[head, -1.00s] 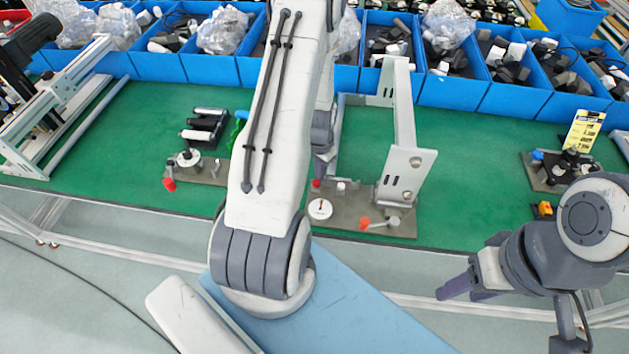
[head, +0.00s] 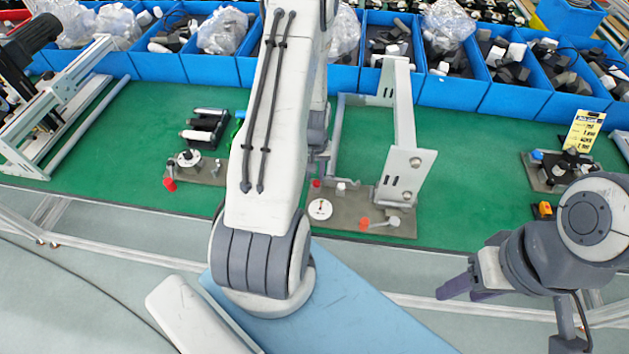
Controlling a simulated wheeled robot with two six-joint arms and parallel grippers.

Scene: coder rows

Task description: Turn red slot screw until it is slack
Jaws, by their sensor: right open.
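A grey fixture plate (head: 345,226) lies on the green bench top just right of my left arm. A small red part (head: 316,184) stands at its back left; I cannot tell if it is the slot screw. A white disc (head: 313,214) with a small red mark is at the plate's front left. An orange-red knob (head: 364,223) with a silver lever is at its front. My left gripper (head: 317,172) hangs just above the back left of the plate, partly hidden by my arm; its fingers are too unclear to read. My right gripper (head: 456,288) is open and empty, in front of the bench edge.
Another plate with a red knob (head: 170,185) is at the left, and one with a yellow card (head: 582,130) at the right. Blue bins (head: 450,92) line the back.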

